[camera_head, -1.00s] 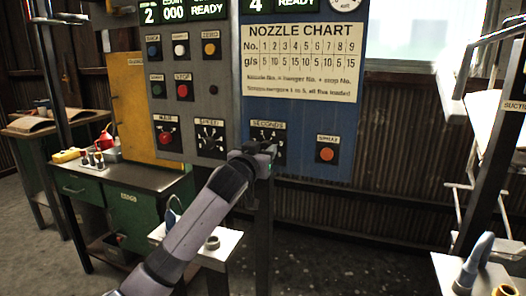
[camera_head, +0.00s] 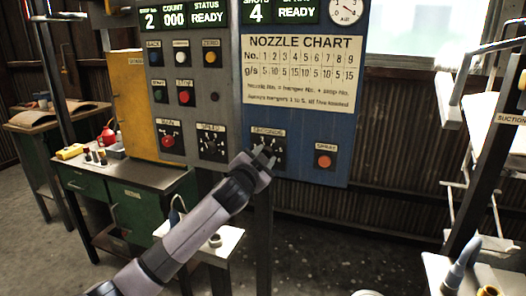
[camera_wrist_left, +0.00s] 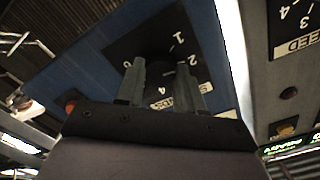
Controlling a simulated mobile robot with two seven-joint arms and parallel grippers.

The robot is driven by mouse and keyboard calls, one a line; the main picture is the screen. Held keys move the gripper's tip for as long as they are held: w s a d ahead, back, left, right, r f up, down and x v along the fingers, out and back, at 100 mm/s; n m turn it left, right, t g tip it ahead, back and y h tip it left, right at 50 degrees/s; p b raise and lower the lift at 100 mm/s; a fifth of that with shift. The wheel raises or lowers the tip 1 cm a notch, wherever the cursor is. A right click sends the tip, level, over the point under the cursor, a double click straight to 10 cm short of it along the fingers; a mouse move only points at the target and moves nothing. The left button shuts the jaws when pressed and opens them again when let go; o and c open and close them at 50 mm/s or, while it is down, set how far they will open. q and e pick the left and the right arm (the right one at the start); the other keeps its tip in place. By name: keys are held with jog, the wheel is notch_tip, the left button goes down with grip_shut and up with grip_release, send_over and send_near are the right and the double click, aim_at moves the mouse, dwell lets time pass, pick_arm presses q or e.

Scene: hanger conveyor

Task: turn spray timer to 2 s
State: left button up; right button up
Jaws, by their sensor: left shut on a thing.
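The spray timer is the black SECONDS dial (camera_head: 277,145) on the blue panel, below the nozzle chart. My left gripper (camera_head: 264,153) is at this dial and covers part of its face. In the left wrist view, the two fingers of my left gripper (camera_wrist_left: 160,84) straddle the dark knob (camera_wrist_left: 159,62) and are shut on it. The numbers 0, 1, 2 and 4 show on the dial plate around the fingers. The knob's pointer is too dark to read. My right gripper is not in view.
The orange spray button (camera_head: 324,161) is right of the dial. A small white table (camera_head: 224,241) stands below the arm. A green workbench (camera_head: 143,215) stands at left.

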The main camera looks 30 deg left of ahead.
pick_arm(q)
jog(key=shift+r+m+p, duration=0.1)
jog(key=shift+m+p, duration=0.2)
jog(key=shift+m, duration=0.4)
jog(key=o, duration=1)
jog(key=shift+o, duration=0.2)
jog(key=v, duration=0.7)
jog(key=shift+b, duration=0.3)
